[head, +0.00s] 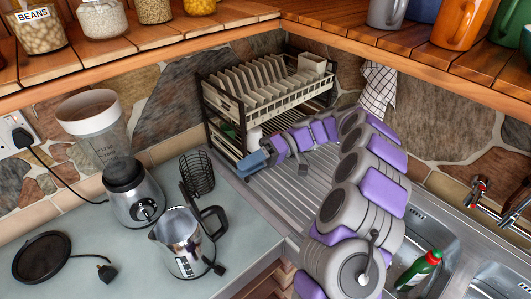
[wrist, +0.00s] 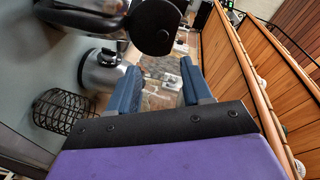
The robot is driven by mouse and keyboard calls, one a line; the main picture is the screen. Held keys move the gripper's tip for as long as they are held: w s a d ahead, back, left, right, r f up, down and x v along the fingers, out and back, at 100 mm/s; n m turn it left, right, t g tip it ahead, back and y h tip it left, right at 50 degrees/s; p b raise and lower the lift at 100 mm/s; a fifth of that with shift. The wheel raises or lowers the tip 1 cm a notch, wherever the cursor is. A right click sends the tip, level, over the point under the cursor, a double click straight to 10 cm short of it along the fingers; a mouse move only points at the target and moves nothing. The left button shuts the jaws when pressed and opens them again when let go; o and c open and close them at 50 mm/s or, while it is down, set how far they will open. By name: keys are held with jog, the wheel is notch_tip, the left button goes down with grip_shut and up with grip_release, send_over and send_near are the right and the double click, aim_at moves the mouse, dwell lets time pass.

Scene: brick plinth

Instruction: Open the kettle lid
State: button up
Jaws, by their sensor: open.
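The kettle (head: 183,245) is a silver jug with a black handle on its right side. It stands upright on the grey worktop, low in the head view. My gripper (head: 262,160) is beyond and to the right of the kettle, above the worktop's edge near the dish rack. In the wrist view my gripper (wrist: 158,76) shows two blue fingers apart with nothing between them. A silver body with a black handle (wrist: 108,20), likely the kettle, is cut off at the top there.
A blender (head: 135,195) stands behind the kettle, with a black wire basket (head: 197,173) to its right. A dish rack (head: 265,95) stands on the draining board. A black disc (head: 42,258) lies left. Wooden shelves overhang the back.

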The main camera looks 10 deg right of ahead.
jog(key=p+v, duration=0.5)
jog(key=p, duration=0.7)
jog(key=shift+d+r, duration=0.1)
jog(key=shift+d, duration=0.05)
jog(key=shift+p, duration=0.3)
dwell(0.4)
